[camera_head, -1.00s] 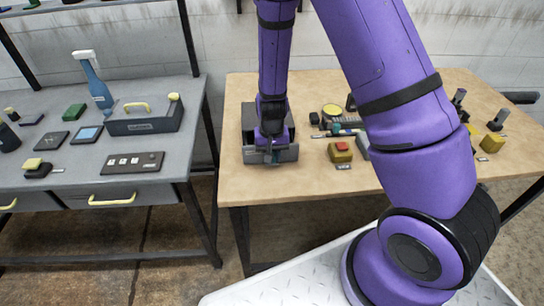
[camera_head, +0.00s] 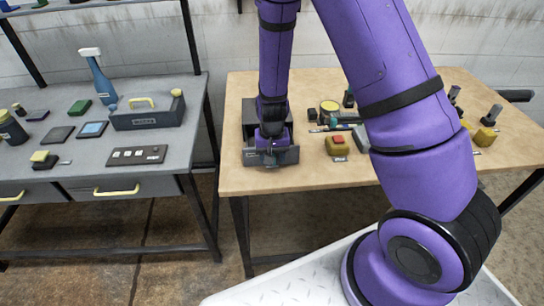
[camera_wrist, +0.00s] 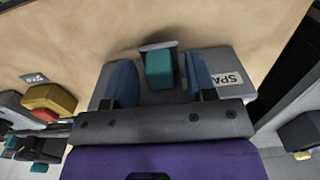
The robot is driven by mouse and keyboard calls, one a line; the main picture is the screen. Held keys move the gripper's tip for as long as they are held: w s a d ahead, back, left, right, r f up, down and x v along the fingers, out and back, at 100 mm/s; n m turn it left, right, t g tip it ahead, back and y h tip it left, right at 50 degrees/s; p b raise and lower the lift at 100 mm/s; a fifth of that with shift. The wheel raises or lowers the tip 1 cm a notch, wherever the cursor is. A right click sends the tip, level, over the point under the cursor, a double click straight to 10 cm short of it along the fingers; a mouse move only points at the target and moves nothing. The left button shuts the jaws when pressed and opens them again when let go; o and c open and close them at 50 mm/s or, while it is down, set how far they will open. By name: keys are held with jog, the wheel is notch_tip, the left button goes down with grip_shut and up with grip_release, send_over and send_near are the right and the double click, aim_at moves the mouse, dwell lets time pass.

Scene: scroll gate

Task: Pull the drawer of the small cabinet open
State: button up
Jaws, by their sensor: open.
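The small dark grey cabinet (camera_head: 249,113) stands at the left of the wooden table. Its drawer front (camera_head: 286,157) stands forward of the body, towards the table's front edge, and also shows in the wrist view (camera_wrist: 240,62) with a partly visible "SPA" label. A teal block with a pale grey bar, apparently the handle (camera_wrist: 159,68), sticks out from the front. My gripper (camera_head: 270,150) is over the drawer; in the wrist view its two blue fingers (camera_wrist: 161,78) are apart, one on each side of the teal block, with visible gaps. My gripper hides much of the cabinet.
A yellow block with a red top (camera_head: 337,144) and several small items lie right of the cabinet on the wooden table (camera_head: 290,188). The table in front of the cabinet is clear. A grey workbench (camera_head: 80,170) with a toolbox (camera_head: 147,115) stands left, across a gap.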

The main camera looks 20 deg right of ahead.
notch_tip(320, 180, up, 11)
jog(key=shift+f, duration=0.15)
dwell(0.4)
jog(key=s+d+r+n+t, duration=0.1)
jog(key=s+r, duration=0.2)
jog(key=r, duration=0.4)
jog(key=s+d+r+t+y, duration=0.1)
jog(key=s+r, duration=0.2)
jog(key=r, duration=0.3)
jog(key=s+d+r+n, duration=0.1)
jog(key=s+r, duration=0.2)
jog(key=r, duration=0.4)
jog(key=s+d+r+t, duration=0.1)
jog(key=s+r, duration=0.3)
jog(key=s, duration=0.3)
jog(key=s+d+r+n+t+h, duration=0.1)
jog(key=s+r+t, duration=0.1)
jog(key=s+r, duration=0.3)
jog(key=s, duration=0.3)
jog(key=shift+d+n, duration=0.3)
jog(key=shift+d, duration=0.1)
